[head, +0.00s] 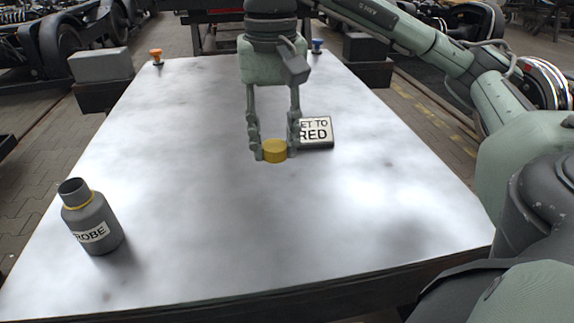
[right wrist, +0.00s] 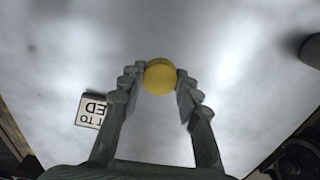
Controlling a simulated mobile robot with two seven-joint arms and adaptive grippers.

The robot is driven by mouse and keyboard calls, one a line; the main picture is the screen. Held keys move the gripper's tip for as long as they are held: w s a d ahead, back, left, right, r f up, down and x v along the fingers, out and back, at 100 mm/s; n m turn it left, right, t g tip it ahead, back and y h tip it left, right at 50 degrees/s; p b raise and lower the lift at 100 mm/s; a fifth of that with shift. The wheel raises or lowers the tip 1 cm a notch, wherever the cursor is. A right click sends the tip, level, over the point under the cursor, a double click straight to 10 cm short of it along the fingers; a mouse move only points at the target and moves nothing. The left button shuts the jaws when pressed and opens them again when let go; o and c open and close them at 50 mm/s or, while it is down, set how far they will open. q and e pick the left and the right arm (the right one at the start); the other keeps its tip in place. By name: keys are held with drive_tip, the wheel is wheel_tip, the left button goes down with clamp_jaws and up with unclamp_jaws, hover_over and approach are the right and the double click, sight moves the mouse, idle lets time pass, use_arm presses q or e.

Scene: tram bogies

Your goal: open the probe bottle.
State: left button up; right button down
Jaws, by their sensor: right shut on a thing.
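The probe bottle (head: 92,220) is a dark grey bottle with a white label reading "ROBE" in view. It stands upright at the front left of the table, its neck open and uncapped, with a thin yellow ring at the neck's base. My right gripper (head: 274,150) is shut on a yellow cap (head: 275,151), held over the middle of the table, well to the right of the bottle. The cap also shows between the fingertips in the right wrist view (right wrist: 160,77). A dark part of the bottle seems to show at that view's right edge. My left gripper is not in view.
A sign (head: 316,132) partly reading "ET TO RED" sits just behind and right of my right gripper. An orange knob (head: 156,56) and a blue knob (head: 317,46) stand at the table's far corners. The pale table (head: 220,240) is clear between bottle and gripper.

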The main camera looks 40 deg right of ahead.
sight(291, 176)
drive_tip(key=d+f, duration=0.1)
drive_tip(key=d, duration=0.1)
drive_tip(key=d+f, duration=0.1)
drive_tip(key=d, duration=0.1)
drive_tip(key=shift+w+f, duration=0.15)
drive_tip(key=shift+w, duration=0.05)
drive_tip(key=shift+d+f, duration=0.1)
drive_tip(key=shift+f, duration=0.1)
wheel_tip(291, 176, down, 4)
drive_tip(key=shift+r, duration=0.1)
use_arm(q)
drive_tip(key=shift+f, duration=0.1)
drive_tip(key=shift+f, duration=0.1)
use_arm(e)
drive_tip(key=c, duration=1.4)
unclamp_jaws()
drive_tip(key=o, duration=0.3)
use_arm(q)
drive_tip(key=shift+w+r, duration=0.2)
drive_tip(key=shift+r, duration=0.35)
